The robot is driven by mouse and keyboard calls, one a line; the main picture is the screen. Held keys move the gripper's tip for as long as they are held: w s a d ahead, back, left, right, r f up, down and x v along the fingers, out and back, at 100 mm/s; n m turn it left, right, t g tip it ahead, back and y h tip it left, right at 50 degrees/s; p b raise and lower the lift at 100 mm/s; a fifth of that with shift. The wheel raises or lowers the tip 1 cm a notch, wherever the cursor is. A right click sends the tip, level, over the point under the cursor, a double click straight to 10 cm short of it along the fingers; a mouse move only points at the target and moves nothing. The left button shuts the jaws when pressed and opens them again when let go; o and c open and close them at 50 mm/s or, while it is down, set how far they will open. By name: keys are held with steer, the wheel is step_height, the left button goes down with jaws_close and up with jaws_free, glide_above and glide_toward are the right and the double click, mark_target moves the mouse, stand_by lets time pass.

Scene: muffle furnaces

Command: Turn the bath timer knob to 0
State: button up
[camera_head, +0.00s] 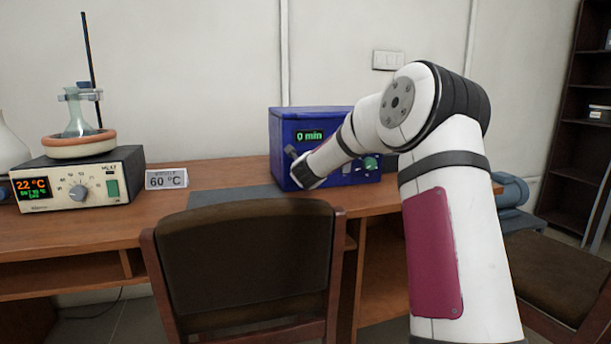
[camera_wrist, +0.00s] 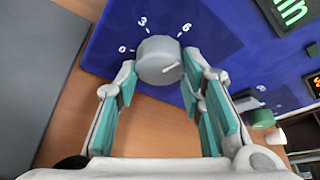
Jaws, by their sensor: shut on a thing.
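The blue bath (camera_head: 285,125) stands on the desk, and its green display (camera_head: 310,135) reads "0 min". In the wrist view its timer knob (camera_wrist: 156,50) is a round grey dial with printed 0, 3 and 6 around its upper side. A light mark on the knob face lies on its right part. My gripper (camera_wrist: 158,70) is shut on the knob, with one finger at its left side and one at its right. In the head view, my arm covers part of the bath front and the knob cannot be made out.
A stirrer hotplate (camera_head: 130,185) with a flask (camera_head: 78,122) stands at left, beside a "60 °C" card (camera_head: 166,180). A brown chair (camera_head: 245,260) stands before the desk (camera_head: 215,178). A green knob (camera_head: 371,164) is on the bath's right front.

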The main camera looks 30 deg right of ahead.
mark_target(305, 141)
stand_by(0.3)
steer(key=o, duration=1.1)
steer(key=shift+o, duration=0.2)
steer(key=shift+r, duration=0.1)
step_height(305, 141, up, 10)
steer(key=shift+f, duration=0.1)
